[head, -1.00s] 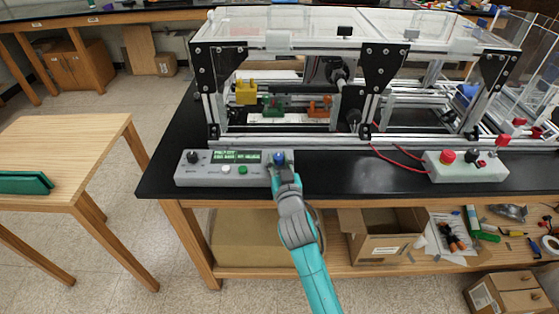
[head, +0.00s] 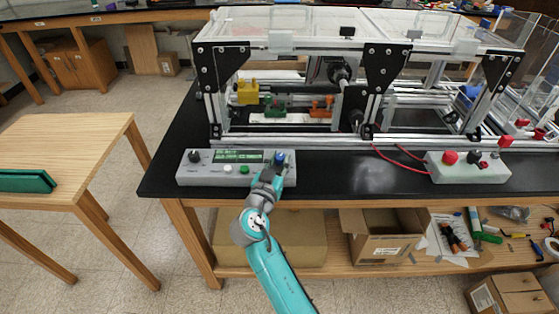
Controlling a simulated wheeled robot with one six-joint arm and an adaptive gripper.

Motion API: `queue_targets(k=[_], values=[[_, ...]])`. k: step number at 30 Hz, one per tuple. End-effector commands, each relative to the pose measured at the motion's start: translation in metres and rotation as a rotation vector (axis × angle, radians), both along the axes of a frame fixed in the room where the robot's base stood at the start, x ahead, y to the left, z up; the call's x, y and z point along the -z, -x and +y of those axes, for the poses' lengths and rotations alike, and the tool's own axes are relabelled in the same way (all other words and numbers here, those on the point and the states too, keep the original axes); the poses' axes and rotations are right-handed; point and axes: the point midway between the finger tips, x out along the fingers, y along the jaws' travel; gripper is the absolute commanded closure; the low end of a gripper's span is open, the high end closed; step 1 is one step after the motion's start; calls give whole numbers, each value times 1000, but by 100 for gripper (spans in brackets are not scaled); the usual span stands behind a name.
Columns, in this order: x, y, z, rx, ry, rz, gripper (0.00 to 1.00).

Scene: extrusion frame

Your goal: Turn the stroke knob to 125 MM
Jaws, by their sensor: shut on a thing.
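A grey control box (head: 210,179) sits at the front edge of the black bench top. It has a black knob (head: 194,157) at its left, a lit green display (head: 238,156), a white button (head: 228,169) and a green button (head: 244,169). A blue knob (head: 280,159) is at its right end. My gripper (head: 277,167) is shut on the blue knob, reaching it from the front. The gripper partly hides the knob and the panel around it. The display text is too small to read, and the knob's pointer cannot be made out.
An extrusion frame (head: 300,143) with clear panels stands right behind the box. A second box (head: 460,172) with a red button (head: 449,157) sits to the right, with red wires (head: 395,160). A wooden table (head: 75,150) stands at the left.

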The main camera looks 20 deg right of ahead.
Motion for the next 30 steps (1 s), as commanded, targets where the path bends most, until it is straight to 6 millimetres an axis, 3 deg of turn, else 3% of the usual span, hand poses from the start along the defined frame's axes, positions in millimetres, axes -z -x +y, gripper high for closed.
queue_targets(k=[23, 24, 27, 30], values=[[1, -1, 1, 105, 0, 2, 100], [1, -1, 1, 105, 0, 2, 61], [1, -1, 1, 105, 0, 2, 43], [1, -1, 1, 105, 0, 2, 43]])
